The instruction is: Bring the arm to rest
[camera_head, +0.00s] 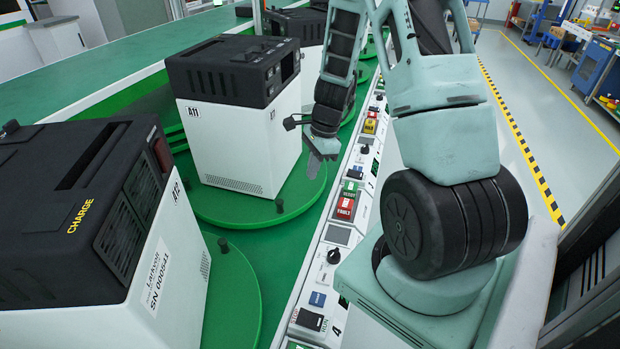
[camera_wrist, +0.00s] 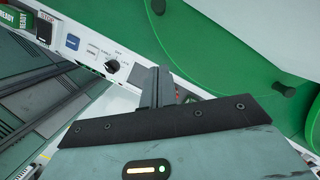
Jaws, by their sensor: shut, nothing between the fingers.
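My gripper (camera_head: 322,150) hangs in the middle of the head view, in front of the white unit with a black top marked A11 (camera_head: 222,140) and beside the control strip. Its fingers are together with nothing between them. In the wrist view the closed fingers (camera_wrist: 158,86) reach out over the edge between the control strip and the green turntable. My arm comes down from the top of the head view and bends above the strip. Whether the gripper touches anything cannot be told.
A unit marked A12 (camera_head: 182,255) stands on a turntable at the left front. The control strip (camera_head: 340,236) carries red, green and blue buttons and knobs. Another black-topped unit (camera_head: 297,24) stands farther back. The striped floor line (camera_head: 520,140) and open floor lie to the right.

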